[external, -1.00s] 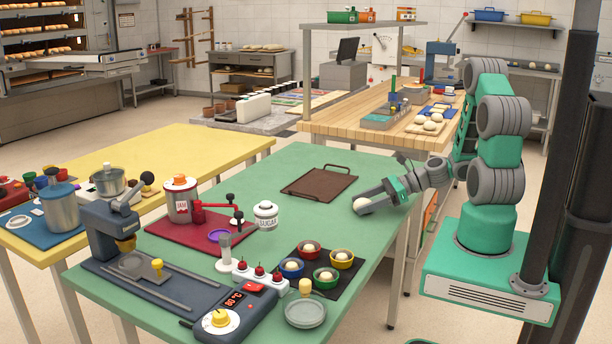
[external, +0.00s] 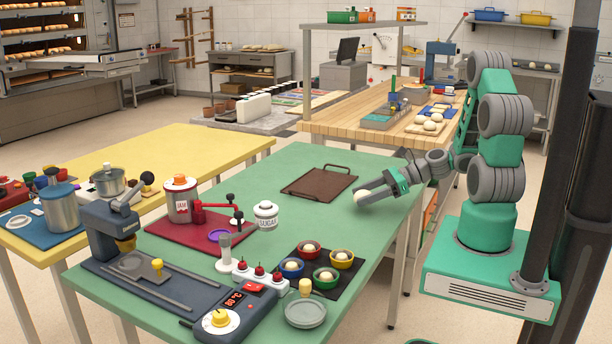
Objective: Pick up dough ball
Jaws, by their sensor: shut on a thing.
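A pale dough ball (external: 361,197) is at the right side of the green table, between the fingertips of my gripper (external: 366,198). My gripper is shut on it, and the near finger hides part of it. The ball looks slightly above the green tabletop, though the gap is hard to judge. Other dough balls sit in small coloured bowls: one in a yellow bowl (external: 341,258), one in a red bowl (external: 309,250), one in a blue bowl (external: 291,268) and one in a green bowl (external: 326,279).
A brown tray with handles (external: 318,181) lies left of my gripper on the green table (external: 240,165). A white jar (external: 266,215) stands farther left. The bowls rest on a dark mat (external: 345,276) nearer the front. A wooden bench (external: 340,118) with more dough stands behind.

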